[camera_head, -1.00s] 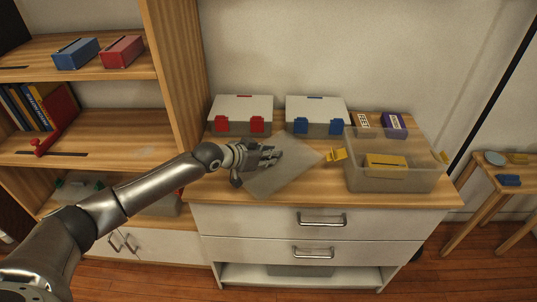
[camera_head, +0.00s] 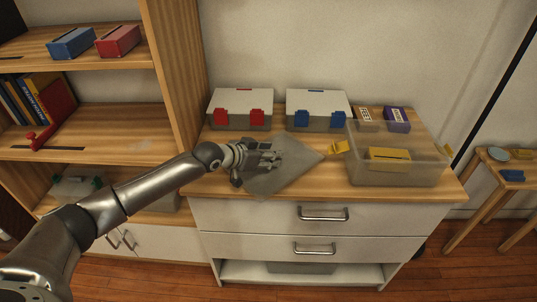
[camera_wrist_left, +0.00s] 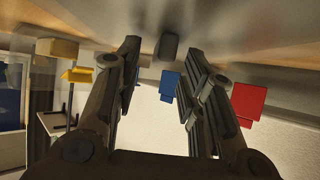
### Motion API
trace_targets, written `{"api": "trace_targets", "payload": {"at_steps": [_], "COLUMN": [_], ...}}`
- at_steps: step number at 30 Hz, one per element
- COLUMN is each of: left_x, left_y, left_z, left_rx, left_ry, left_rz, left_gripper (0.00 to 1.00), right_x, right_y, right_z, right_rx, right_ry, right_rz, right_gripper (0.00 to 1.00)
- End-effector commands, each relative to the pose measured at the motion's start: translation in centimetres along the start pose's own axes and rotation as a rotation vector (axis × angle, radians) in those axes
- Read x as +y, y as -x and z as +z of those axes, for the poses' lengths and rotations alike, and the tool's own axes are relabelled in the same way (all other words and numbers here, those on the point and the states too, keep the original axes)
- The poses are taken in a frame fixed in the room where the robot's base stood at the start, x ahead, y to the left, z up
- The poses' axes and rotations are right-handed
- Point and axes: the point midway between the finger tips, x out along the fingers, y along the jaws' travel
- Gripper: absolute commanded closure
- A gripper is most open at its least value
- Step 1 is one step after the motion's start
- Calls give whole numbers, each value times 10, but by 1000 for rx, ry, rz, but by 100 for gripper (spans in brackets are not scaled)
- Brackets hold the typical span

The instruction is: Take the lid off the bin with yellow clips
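The translucent bin with yellow clips (camera_head: 395,174) stands at the right of the cabinet top. Its top looks open, and a yellow block (camera_head: 389,158) shows in it. Its left yellow clip (camera_head: 339,147) sticks outward; the right one (camera_head: 447,150) also stands out. A grey see-through lid (camera_head: 292,176) is left of the bin, at my left gripper (camera_head: 270,158); whether it rests flat or tilted is unclear. In the left wrist view my fingers (camera_wrist_left: 158,62) stand apart with no object clearly between them. My right gripper is out of view.
Behind stand a bin with red clips (camera_head: 240,107) and a bin with blue clips (camera_head: 319,108), both with white lids. Small boxes (camera_head: 396,119) lie behind the open bin. A shelf (camera_head: 172,80) rises at the left. A small table (camera_head: 495,172) stands at the right.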

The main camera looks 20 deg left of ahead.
Motion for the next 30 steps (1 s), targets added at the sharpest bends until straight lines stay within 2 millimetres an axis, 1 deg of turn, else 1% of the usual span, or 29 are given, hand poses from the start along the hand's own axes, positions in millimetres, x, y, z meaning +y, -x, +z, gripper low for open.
{"api": "trace_targets", "payload": {"at_steps": [5, 8, 11, 18, 21, 25, 30], "left_x": [0, -1, -1, -1, 0, -1, 0], "left_y": [3, 12, 28, 78, 96, 110, 119], "left_z": [2, 2, 2, 2, 1, 1, 1], "left_rx": [-2, -2, -2, -3, -3, -2, -1], "left_ry": [0, 0, -2, -3, -3, -1, 0], "left_rz": [0, -1, -1, -2, -1, -2, 0], "left_gripper": [63, 63, 63, 63, 63, 63, 63], "right_x": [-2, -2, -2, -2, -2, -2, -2], "right_y": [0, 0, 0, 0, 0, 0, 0], "right_z": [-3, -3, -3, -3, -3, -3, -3], "right_rx": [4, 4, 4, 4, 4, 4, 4], "right_ry": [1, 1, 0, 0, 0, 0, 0], "right_rz": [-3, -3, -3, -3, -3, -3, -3], "right_gripper": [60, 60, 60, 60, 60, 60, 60]}}
